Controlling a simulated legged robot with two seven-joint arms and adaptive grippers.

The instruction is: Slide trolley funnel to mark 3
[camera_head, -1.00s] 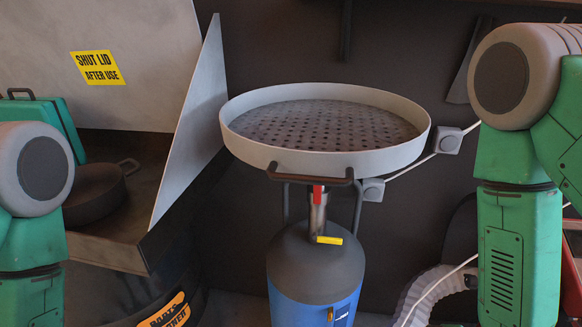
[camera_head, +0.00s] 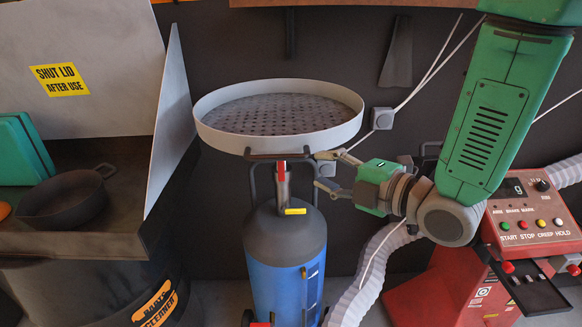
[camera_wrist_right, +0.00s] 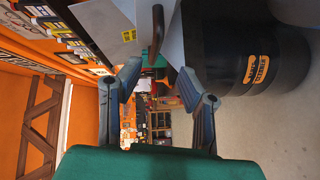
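The trolley funnel is a round white-rimmed pan (camera_head: 210,128) with a perforated plate, on a metal stem (camera_head: 284,190) above a blue tank (camera_head: 285,285). A dark bar handle (camera_head: 262,156) runs under its front rim. The stem carries a red piece (camera_head: 281,170) and a yellow lever (camera_head: 295,211). My right gripper (camera_head: 322,170) is open, just right of the stem near the handle's right end. In the wrist view a dark bar (camera_wrist_right: 157,30) lies beyond the parted, empty fingertips (camera_wrist_right: 160,82). I cannot read any numbered mark. My left gripper is out of view.
A parts cleaner (camera_head: 90,270) with raised lid and a dark pan (camera_head: 62,200) stands left. A red control box (camera_head: 530,225) with coloured buttons stands right. A white ribbed hose (camera_head: 375,265) runs beside the tank. Wall boxes and cables are behind.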

